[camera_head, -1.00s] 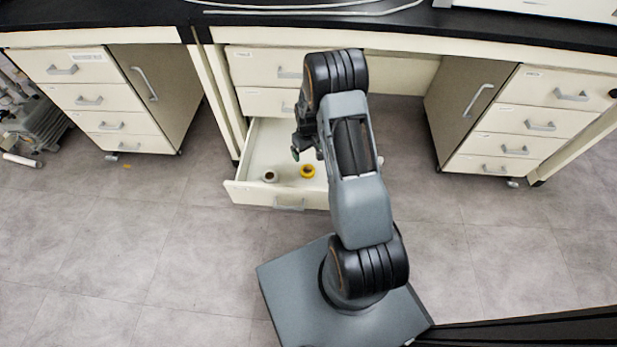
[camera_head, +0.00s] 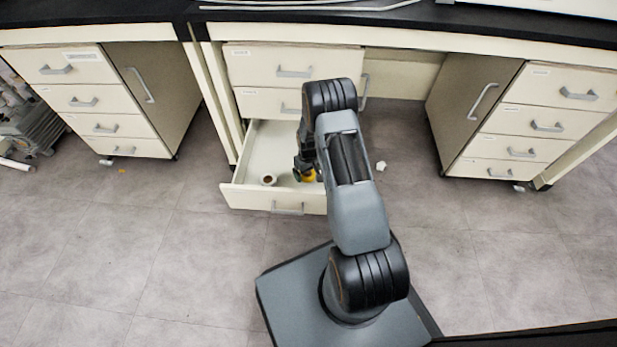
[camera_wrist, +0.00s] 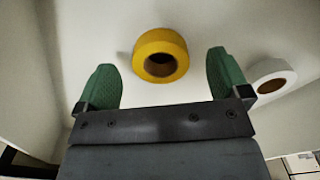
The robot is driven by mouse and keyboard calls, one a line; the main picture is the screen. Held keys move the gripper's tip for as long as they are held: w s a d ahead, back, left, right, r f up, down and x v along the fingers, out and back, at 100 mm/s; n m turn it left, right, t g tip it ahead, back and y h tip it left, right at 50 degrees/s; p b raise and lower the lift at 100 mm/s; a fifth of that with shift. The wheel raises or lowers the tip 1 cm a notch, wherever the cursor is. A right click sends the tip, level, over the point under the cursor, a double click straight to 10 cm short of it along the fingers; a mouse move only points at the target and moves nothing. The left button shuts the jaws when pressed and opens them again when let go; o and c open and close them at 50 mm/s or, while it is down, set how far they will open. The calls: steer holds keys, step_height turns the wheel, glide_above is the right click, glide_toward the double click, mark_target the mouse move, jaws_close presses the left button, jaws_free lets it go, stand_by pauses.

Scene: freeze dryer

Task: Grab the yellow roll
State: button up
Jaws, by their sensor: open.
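The yellow roll (camera_wrist: 160,42) lies in the open bottom drawer (camera_head: 237,192). In the wrist view it is ahead of and between the two green fingers of my gripper (camera_wrist: 164,78), near the level of their tips. The fingers are spread and hold nothing; I see a gap between the roll and each finger. In the head view my gripper (camera_head: 305,176) is down at the drawer and partly hides the yellow roll (camera_head: 309,176).
A white roll with a brown core (camera_wrist: 271,78) lies in the drawer beside the right finger; it also shows in the head view (camera_head: 268,180). The drawer front (camera_head: 275,201) and side walls surround the rolls. Closed drawers (camera_head: 290,101) sit above.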

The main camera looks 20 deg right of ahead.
mark_target(307, 175)
step_height(307, 175, down, 3)
steer(key=shift+r+b, duration=0.15)
steer(key=shift+b, duration=0.2)
steer(key=shift+r, duration=0.1)
steer(key=c, duration=1)
